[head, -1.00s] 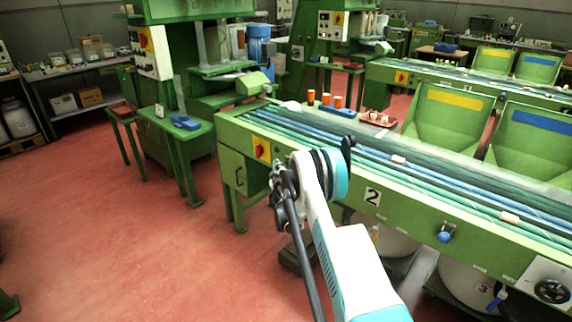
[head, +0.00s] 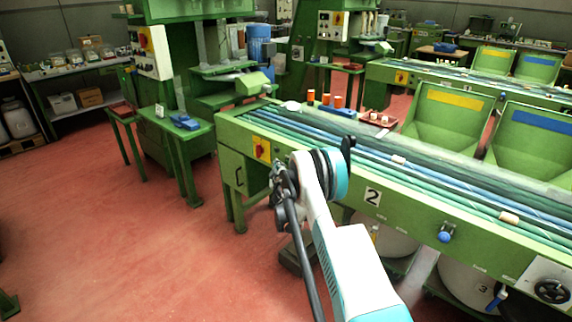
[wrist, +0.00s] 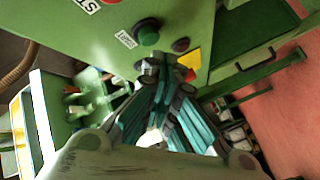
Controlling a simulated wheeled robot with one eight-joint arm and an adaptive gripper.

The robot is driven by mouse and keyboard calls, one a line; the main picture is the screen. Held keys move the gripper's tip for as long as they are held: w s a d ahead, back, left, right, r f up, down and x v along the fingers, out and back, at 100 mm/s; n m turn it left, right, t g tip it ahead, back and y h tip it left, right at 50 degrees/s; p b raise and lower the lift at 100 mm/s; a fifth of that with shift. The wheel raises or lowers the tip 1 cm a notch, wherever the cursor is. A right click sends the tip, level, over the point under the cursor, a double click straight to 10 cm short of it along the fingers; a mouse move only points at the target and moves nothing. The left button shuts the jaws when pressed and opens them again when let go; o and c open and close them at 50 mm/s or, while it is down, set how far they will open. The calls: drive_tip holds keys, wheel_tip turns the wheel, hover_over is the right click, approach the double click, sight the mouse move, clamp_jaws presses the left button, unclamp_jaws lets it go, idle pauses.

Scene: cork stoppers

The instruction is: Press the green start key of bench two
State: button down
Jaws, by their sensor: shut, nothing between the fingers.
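In the head view my arm hides the key and the fingers.
A dark red button (wrist: 180,44) and a yellow plate (wrist: 191,62) sit right of the key. A white label (wrist: 88,5) and part of something red are at the top edge. Red floor (head: 120,230) is clear left of the bench.

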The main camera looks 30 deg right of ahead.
drive_tip(key=shift+d, duration=0.1)
drive_tip(key=shift+w+d, duration=0.15)
drive_tip(key=shift+d, duration=0.2)
